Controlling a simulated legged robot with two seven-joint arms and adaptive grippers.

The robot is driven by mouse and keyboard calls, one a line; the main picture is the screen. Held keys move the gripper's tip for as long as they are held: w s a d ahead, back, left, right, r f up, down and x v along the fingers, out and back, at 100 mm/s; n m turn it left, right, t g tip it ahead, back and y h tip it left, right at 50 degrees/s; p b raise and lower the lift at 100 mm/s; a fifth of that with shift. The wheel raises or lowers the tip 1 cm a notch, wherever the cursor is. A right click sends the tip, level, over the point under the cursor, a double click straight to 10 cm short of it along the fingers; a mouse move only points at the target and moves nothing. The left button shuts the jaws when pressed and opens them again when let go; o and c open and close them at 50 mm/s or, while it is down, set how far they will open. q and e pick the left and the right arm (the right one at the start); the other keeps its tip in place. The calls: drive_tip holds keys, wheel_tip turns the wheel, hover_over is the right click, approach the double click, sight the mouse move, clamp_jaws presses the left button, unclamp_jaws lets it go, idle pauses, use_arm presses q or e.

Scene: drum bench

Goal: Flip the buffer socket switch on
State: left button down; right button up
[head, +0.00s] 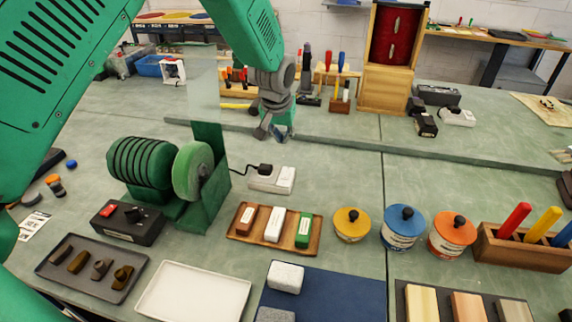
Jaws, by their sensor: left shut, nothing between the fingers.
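The buffer socket (264,182) is a pale block on the green bench, right of the buffer (150,170). A black plug sits in its left part, with a cord running left to the buffer. Its white rocker switch (287,179) is on the right part; I cannot tell which way it is tipped. My left gripper (272,133) is shut and empty, above and behind the socket in the picture, apart from it. My right gripper is not in view.
A wooden tray with compound bars (238,236) lies in front of the socket. A yellow tin (351,225), a blue tin (402,228) and an orange tin (451,236) stand to the right. A clear guard (190,97) rises over the buffer. The bench right of the socket is clear.

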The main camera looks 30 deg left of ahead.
sight(287, 171)
use_arm(q)
drive_tip(key=p+x, duration=0.1)
drive_tip(key=x, duration=1.1)
drive_tip(key=shift+s+d+f, duration=0.1)
drive_tip(key=shift+f, duration=0.1)
drive_tip(key=shift+f+p, duration=0.35)
drive_tip(key=shift+f, duration=0.45)
drive_tip(key=shift+f+b, duration=0.2)
drive_tip(key=shift+b, duration=0.1)
drive_tip(key=shift+r, duration=0.1)
